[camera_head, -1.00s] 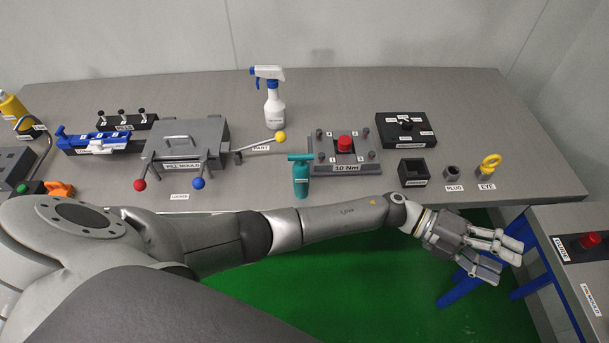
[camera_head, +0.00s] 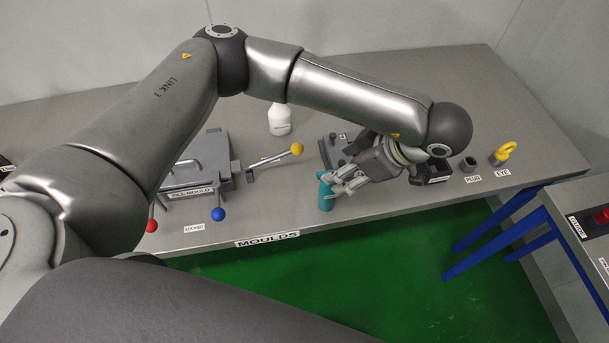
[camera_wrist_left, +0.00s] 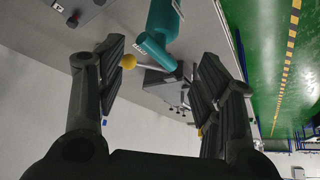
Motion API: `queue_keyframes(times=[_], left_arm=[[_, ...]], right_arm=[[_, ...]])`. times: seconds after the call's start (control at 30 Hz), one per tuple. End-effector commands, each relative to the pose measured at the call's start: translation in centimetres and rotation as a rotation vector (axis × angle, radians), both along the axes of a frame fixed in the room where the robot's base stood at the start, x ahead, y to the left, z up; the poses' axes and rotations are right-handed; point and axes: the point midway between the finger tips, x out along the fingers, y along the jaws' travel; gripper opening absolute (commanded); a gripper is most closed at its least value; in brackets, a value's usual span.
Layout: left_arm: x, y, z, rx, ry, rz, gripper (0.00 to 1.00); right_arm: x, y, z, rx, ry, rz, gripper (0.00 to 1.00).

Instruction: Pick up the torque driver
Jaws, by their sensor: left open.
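The torque driver is the teal T-shaped tool (camera_head: 325,198) near the front edge of the moulds table, partly hidden behind my left gripper's fingers in the head view. My left gripper (camera_head: 340,183) is right beside its upper part, with the fingers pointing left toward it. In the left wrist view the driver (camera_wrist_left: 163,26) shows beyond the open fingers (camera_wrist_left: 161,66), its rounded teal end in the gap between them. The fingers are apart and nothing is gripped. I cannot tell whether a finger touches the driver. My right gripper is not in view.
The pill mould (camera_head: 192,165) with its red, blue and yellow ball levers stands to the left. The plug (camera_head: 468,164) and yellow eye (camera_head: 503,152) are to the right. My arm hides much of the table's back. The 10 Nm block (camera_head: 330,152) is mostly covered.

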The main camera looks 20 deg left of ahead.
Motion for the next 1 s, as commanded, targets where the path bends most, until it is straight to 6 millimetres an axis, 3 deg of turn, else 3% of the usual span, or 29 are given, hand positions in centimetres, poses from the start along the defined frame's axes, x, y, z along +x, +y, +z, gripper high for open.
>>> queue_keyframes(times=[0.07, 0.3, 0.37, 0.47, 0.6, 0.7, 1.0], left_arm=[[-0.1, 0.5, -0.9, -0.001, 0.007, -0.001, 0.61], [0.3, 2.2, -3.5, -0.002, 0.005, 0.0, 0.61], [0.4, 2.4, -4.0, -0.002, 0.004, 0.001, 0.61], [0.4, 2.7, -4.3, -0.003, 0.005, 0.003, 0.61], [0.5, 3.5, -5.2, -0.002, 0.008, 0.001, 0.61], [0.8, 4.1, -6.1, -0.003, 0.007, 0.003, 0.61], [1.1, 5.3, -8.5, -0.004, 0.005, 0.001, 0.61]], right_arm=[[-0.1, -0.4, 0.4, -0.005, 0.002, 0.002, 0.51], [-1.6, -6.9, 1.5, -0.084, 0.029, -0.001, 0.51], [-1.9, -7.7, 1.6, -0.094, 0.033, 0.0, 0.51], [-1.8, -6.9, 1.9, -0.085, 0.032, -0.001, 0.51], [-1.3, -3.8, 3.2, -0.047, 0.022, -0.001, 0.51], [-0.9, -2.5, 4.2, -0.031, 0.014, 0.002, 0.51], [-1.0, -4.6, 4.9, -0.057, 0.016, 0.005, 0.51]])
